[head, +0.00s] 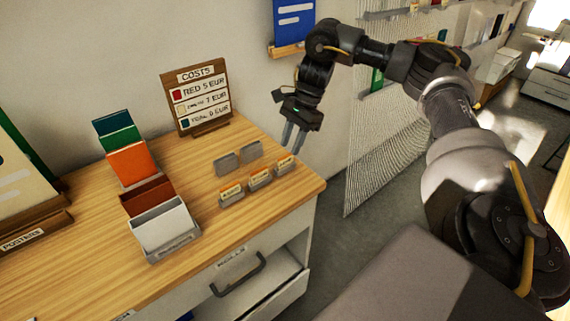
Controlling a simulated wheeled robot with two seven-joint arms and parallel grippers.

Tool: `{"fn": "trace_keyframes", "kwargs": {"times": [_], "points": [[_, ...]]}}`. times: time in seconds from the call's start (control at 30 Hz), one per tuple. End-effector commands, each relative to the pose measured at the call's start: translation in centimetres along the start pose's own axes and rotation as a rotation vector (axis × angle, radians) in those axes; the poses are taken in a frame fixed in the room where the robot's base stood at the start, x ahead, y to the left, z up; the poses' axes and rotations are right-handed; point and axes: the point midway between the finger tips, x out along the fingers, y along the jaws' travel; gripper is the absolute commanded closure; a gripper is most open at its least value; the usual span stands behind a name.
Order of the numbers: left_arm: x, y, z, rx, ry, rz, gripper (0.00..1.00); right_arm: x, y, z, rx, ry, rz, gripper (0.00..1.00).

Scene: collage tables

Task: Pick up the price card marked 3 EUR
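Three small price cards with orange top bands stand in a slanting row near the table's right front edge: a left card (231,193), a middle card (260,178) and a right card (285,165). Their print is too small to read, so I cannot tell which one is marked 3 EUR. My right gripper (292,148) points down with its two fingers apart and nothing between them. In the picture it is just above the right card, by the table's right edge; its exact height is unclear. My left gripper is out of view.
A wooden COSTS board (199,97) stands at the back. A rack with green, orange, brown and white compartments (163,222) is left of the cards. An open drawer (262,287) juts out below the tabletop.

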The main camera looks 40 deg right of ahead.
Motion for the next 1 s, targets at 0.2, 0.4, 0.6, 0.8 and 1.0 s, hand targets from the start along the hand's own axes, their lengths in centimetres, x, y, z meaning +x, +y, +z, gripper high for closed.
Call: {"fn": "trace_keyframes", "kwargs": {"times": [0.2, 0.4, 0.6, 0.8, 1.0], "points": [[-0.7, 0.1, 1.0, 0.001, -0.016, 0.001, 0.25, 3.2, 0.0, 0.0, 0.000, 0.001, 0.005, 0.67], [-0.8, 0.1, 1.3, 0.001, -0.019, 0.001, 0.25, 4.4, -0.1, -0.1, 0.001, 0.000, 0.000, 0.67], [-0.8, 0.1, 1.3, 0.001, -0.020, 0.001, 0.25, 4.4, -0.1, -0.1, 0.001, 0.000, 0.000, 0.71], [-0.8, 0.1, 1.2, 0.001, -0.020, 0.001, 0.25, 4.4, 0.0, -0.1, 0.001, -0.001, 0.000, 0.97], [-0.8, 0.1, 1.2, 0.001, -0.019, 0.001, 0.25, 4.4, 0.0, -0.1, 0.001, -0.001, 0.000, 1.00]]}}
